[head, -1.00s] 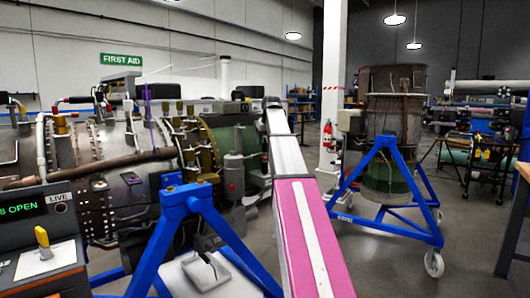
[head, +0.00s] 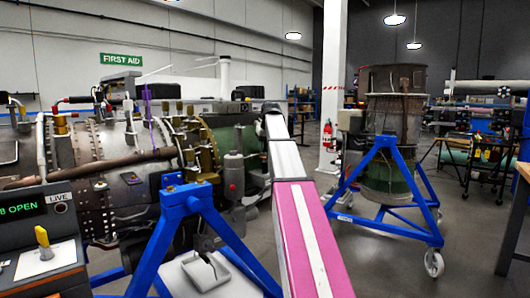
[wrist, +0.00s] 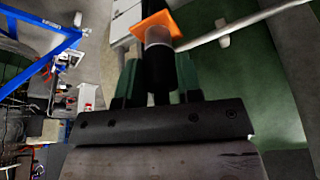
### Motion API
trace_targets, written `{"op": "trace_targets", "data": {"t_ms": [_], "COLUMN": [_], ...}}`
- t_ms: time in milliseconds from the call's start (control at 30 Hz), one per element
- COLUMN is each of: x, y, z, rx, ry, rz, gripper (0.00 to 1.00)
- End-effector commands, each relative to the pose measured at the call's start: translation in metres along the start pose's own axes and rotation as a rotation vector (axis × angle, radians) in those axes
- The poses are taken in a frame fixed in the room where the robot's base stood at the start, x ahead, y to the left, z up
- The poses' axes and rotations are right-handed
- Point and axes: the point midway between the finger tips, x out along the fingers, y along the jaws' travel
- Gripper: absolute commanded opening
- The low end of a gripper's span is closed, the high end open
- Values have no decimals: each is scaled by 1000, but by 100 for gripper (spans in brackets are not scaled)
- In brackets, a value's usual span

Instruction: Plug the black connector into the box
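In the wrist view my gripper (wrist: 158,82) has its dark green fingers on either side of a black cylindrical connector (wrist: 157,70), which they hold. Just past the connector's black part are a pale grey band and an orange square piece (wrist: 157,25); I cannot tell whether these belong to the connector or to something it touches. A light grey box-like body (wrist: 124,22) shows beyond, up and left of the orange piece. In the head view my gripper is hidden beyond the end of my arm, in front of the green-and-metal turbine (head: 225,140).
A blue stand (head: 190,205) is left of my arm, with a white tray (head: 188,280) below it. A grey panel reading "OPEN" and "LIVE" (head: 45,240) stands at the left.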

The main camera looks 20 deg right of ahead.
Motion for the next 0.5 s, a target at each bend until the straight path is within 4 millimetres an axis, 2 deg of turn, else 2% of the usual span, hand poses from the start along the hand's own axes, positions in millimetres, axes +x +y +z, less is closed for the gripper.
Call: {"op": "trace_targets", "data": {"t_ms": [500], "x": [-7], "y": [0], "z": [-3], "rx": [0], "ry": [0], "rz": [0], "gripper": [0]}}
